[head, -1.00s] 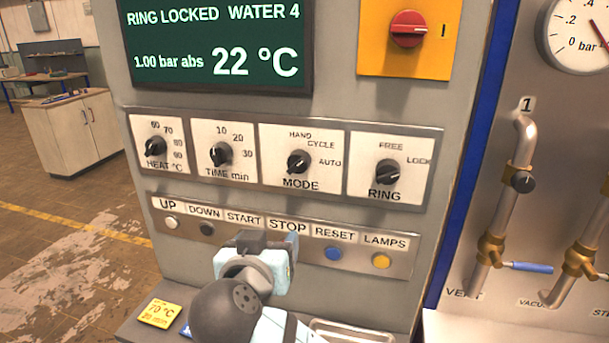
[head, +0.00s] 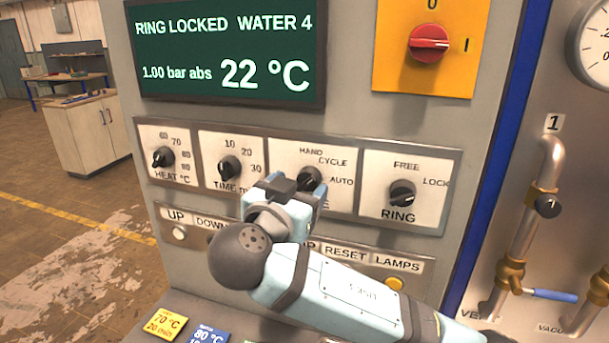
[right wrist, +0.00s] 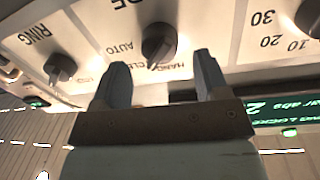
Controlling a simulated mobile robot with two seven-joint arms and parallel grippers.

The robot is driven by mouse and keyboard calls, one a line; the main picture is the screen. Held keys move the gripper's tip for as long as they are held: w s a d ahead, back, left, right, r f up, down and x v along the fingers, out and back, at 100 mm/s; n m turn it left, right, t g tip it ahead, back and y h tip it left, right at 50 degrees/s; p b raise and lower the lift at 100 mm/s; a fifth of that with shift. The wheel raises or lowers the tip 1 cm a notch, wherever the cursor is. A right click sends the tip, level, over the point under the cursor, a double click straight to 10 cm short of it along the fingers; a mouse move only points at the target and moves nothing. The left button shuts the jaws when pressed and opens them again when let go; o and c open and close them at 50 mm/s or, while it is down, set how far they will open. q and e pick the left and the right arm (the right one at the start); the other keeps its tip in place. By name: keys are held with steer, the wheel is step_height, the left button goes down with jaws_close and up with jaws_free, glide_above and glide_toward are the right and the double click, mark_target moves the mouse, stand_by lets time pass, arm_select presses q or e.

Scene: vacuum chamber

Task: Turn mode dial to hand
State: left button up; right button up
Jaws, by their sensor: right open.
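The black mode dial (head: 310,178) sits on a white plate marked HAND, CYCLE and AUTO. Its pointer seems to lie toward the CYCLE side, but I cannot be sure. My right gripper (head: 287,186) is in front of the dial's lower left and hides part of the MODE label. The right wrist view shows the panel upside down, with the mode dial (right wrist: 158,45) just beyond the two fingertips. These fingers (right wrist: 161,76) are open and empty, one toward each side of the dial. I cannot see contact. My left gripper is not in view.
The ring dial (head: 402,193) is right of the mode dial, and the time dial (head: 229,168) and heat dial (head: 163,158) are left. A button row runs below, partly hidden by my right arm. A red switch (head: 428,44) and green display (head: 226,50) are above.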

steer(key=shift+x, duration=1.45)
steer(key=shift+c, duration=0.5)
